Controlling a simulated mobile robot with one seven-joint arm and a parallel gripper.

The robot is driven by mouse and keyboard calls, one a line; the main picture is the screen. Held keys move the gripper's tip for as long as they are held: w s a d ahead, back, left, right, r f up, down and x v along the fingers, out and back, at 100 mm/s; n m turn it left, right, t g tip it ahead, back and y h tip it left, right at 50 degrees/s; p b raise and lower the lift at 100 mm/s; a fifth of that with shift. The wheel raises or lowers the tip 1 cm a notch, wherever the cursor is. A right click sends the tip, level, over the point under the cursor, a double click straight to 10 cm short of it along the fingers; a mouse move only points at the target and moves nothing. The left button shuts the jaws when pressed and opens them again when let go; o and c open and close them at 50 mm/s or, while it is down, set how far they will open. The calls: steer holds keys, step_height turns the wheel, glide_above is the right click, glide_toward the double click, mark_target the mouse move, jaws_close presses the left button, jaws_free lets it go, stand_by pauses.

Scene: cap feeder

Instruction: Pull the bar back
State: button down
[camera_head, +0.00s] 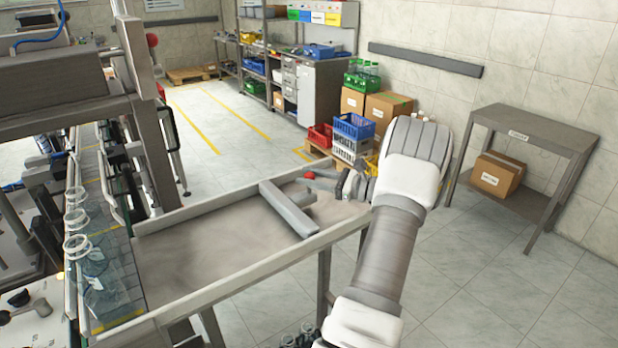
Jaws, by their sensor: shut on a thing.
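The bar (287,209) is a grey straight beam lying at a slant across the grey metal tray table (200,250), toward its right half. A short stem, the bar's handle (303,198), juts from its right side toward my gripper. My gripper (325,186) is at the right end of the tray, shut on the handle. A small red part (309,175) shows beside the fingers. The exact contact is small and partly hidden by the gripper.
Left of the tray runs a conveyor (110,280) with clear glass jars (75,222) and a machine frame (150,130). Behind my arm stand crates (354,127) and cardboard boxes (388,110). A side table (535,130) stands right. The tray left of the bar is bare.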

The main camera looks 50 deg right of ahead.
steer(key=c, duration=0.5)
jaws_free()
steer(key=shift+d, duration=0.2)
steer(key=shift+s, duration=0.1)
steer(key=b+v, duration=0.1)
steer(key=v, duration=1.6)
steer(key=shift+s, duration=0.2)
